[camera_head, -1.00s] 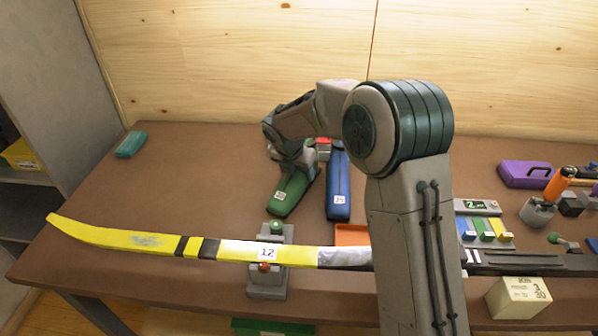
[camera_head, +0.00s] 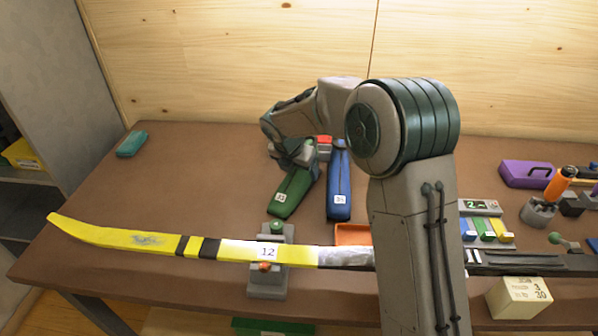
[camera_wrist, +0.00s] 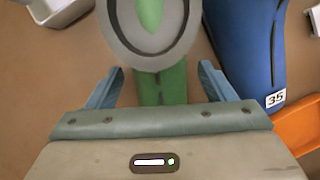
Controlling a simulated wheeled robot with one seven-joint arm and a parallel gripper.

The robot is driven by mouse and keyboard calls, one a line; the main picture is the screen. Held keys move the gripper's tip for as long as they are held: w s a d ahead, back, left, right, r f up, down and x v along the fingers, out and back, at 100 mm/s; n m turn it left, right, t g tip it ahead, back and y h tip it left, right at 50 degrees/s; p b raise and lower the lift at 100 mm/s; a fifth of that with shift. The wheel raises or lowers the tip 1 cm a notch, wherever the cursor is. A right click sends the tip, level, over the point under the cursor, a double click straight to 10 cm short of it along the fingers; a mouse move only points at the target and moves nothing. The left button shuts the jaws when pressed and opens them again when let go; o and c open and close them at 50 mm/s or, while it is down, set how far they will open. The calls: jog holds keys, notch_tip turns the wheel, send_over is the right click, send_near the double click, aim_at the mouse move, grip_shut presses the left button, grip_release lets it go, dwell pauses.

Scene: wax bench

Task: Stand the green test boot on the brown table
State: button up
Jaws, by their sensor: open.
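The green test boot (camera_head: 290,194) is on the brown table (camera_head: 200,180), its numbered toe pointing towards the front. My gripper (camera_head: 297,158) is over the boot's rear end and hides part of it in the head view. In the wrist view, my gripper (camera_wrist: 160,88) is open, with one blue-grey finger on each side of a green part of the boot (camera_wrist: 172,82). A grey ring with green inside it, seemingly the boot's collar, shows just beyond the fingertips. I cannot tell whether the fingers touch the boot.
A blue boot (camera_head: 340,190) numbered 35 is close on the right. An orange tray (camera_head: 352,234) and a yellow ski (camera_head: 130,236) on a grey stand (camera_head: 268,284) lie in front. A teal block (camera_head: 131,144) is at back left. The table's left side is mostly clear.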

aim_at(291, 179)
jog(key=v, duration=1)
jog(key=shift+r, duration=0.2)
